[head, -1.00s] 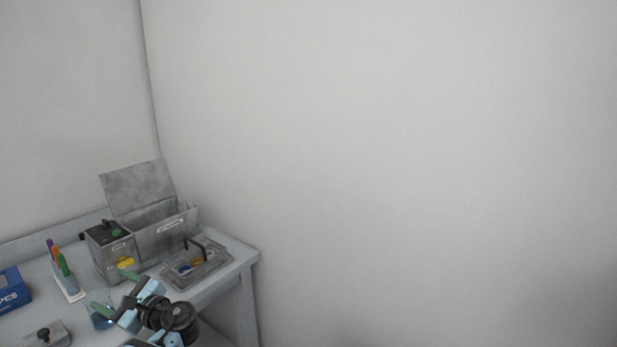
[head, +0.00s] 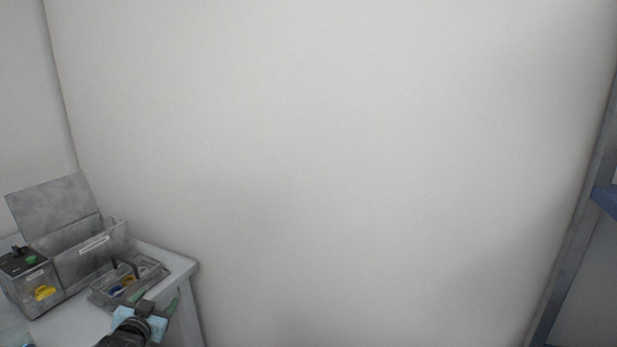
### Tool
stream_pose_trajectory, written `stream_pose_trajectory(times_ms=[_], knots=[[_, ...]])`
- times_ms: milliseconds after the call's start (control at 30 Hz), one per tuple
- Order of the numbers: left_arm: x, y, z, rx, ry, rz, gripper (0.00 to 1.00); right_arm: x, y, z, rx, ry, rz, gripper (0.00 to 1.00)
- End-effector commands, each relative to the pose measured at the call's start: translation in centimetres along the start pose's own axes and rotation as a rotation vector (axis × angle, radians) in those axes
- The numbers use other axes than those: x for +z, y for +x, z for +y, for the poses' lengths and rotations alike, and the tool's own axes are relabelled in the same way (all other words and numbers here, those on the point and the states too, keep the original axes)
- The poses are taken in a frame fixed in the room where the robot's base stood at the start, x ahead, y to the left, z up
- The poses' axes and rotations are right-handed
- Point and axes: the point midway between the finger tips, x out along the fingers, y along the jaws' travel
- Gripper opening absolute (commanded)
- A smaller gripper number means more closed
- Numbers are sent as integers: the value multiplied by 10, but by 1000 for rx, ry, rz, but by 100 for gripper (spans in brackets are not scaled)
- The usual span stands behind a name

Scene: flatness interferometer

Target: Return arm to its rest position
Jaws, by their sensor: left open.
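My left gripper (head: 157,304) shows at the lower left of the head view, in front of the table corner. Its green-tipped fingers stand apart and I see nothing held between them. Part of my left arm (head: 130,335) shows below it, cut off by the bottom edge. The gripper overlaps the near edge of the grey tray (head: 112,298) in the picture; I cannot tell how far above the table it is. My right gripper is out of view.
A white table (head: 178,262) fills the lower left. On it stand an open-lidded grey box (head: 95,258), a grey device with a yellow part (head: 27,285), and the handled tray. A blue shelf edge (head: 606,200) shows at right. Bare wall (head: 350,170) fills the middle.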

Motion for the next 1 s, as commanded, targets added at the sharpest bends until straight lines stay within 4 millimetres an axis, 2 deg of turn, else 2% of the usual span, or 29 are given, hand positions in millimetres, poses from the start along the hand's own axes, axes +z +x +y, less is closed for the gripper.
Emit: stream_pose_trajectory(times_ms=[33, 233, 367, 500, 700, 900, 1000], knots=[[21, -9, 16, 22, 0, -27, 67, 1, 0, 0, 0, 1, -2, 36], [72, -48, 60, 86, -9, -88, 67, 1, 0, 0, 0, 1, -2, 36], [113, -87, 95, 138, -25, -141, 67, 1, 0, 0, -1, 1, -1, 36], [158, -146, 136, 202, -55, -213, 67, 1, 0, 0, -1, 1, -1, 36], [208, -242, 184, 279, -113, -321, 67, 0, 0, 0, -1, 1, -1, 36], [234, -335, 215, 332, -176, -425, 67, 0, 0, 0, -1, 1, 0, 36], [240, -369, 224, 346, -201, -463, 67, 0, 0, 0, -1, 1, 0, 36]])
